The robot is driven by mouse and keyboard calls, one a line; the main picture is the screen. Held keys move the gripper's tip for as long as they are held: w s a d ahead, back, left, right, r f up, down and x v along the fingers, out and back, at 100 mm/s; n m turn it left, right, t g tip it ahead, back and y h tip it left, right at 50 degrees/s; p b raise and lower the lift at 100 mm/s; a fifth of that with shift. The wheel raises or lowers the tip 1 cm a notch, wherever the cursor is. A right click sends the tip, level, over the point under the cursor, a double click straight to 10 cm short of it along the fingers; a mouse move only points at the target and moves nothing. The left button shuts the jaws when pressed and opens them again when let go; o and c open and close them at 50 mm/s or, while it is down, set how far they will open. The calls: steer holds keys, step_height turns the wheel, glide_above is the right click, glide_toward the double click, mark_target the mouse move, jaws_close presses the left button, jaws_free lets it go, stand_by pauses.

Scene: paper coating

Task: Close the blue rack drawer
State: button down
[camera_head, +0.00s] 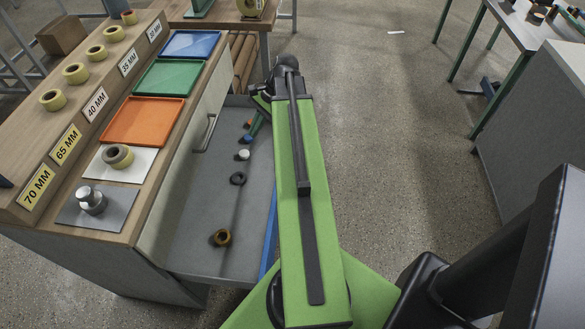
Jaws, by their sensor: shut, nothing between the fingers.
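The blue rack drawer (225,195) is pulled out to the right of the workbench. Its grey floor is in view, and a strip of its blue front (270,230) shows beside my green arm. The arm hides the rest of that front. Inside lie a brown tape roll, a black ring, a small white-topped item and some coloured tools near the far end. My arm reaches away from me along the drawer's outer side, and its far joint is near the drawer's far end. I cannot make out my gripper; the arm hides it.
The workbench top (75,226) holds blue, green and orange trays (143,121), tape rolls, metal weights and size labels. A pale panel with a handle (207,133) stands above the drawer. Open floor (390,130) lies to the right, with a grey cabinet (535,140) beyond.

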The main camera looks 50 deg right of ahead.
steer(key=s+d+f+m+t+b, duration=0.2)
steer(key=s+d+f+m+b, duration=0.3)
steer(key=s+d, duration=0.35)
steer(key=s+d+f+m+t+b, duration=0.3)
steer(key=s+d+f+m+b, duration=0.25)
steer(key=d, duration=0.45)
steer(key=w+a+f+b, duration=0.5)
steer(key=w+a, duration=0.1)
steer(key=w, duration=0.1)
steer(key=shift+w+a+f+b, duration=0.15)
steer(key=shift+w+a+b, duration=0.05)
steer(key=shift+w+b, duration=0.2)
steer(key=shift+m, duration=0.25)
